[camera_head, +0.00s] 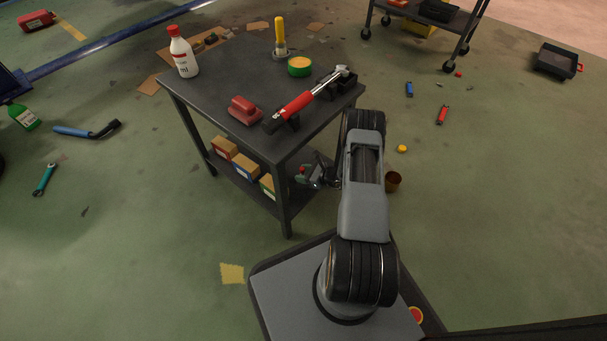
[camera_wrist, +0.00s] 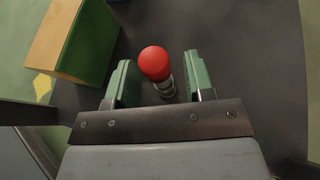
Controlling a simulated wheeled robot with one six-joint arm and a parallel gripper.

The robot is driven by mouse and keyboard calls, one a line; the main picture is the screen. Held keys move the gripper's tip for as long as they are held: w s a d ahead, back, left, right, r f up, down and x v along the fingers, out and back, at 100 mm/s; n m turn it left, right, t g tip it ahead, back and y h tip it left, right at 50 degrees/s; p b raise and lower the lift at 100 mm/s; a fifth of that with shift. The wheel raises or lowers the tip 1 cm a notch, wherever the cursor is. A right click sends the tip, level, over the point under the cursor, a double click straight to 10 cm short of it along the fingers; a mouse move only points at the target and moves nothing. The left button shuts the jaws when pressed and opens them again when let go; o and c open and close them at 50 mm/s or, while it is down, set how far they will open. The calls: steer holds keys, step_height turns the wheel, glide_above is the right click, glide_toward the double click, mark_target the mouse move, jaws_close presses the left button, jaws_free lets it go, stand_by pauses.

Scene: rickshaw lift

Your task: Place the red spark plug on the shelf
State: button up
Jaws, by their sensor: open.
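The red spark plug (camera_wrist: 155,64) stands on the dark lower shelf (camera_wrist: 251,46) in the wrist view, its round red top facing the camera. My gripper (camera_wrist: 162,82) is open, with one green finger on each side of the plug. A gap shows between each finger and the plug. In the head view my gripper (camera_head: 303,175) reaches into the table's lower shelf (camera_head: 236,180) from the right. A little red shows there, mostly hidden by the gripper.
Several boxes stand on the lower shelf; the one with a green face (camera_wrist: 88,40) is close to my left finger. The table top (camera_head: 226,78) above holds a red torque wrench (camera_head: 296,104), a red block (camera_head: 244,110) and a white bottle (camera_head: 183,56). A table leg (camera_head: 284,205) stands in front.

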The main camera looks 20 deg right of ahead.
steer(key=p+v, duration=0.4)
steer(key=v, duration=0.8)
steer(key=shift+s, duration=0.1)
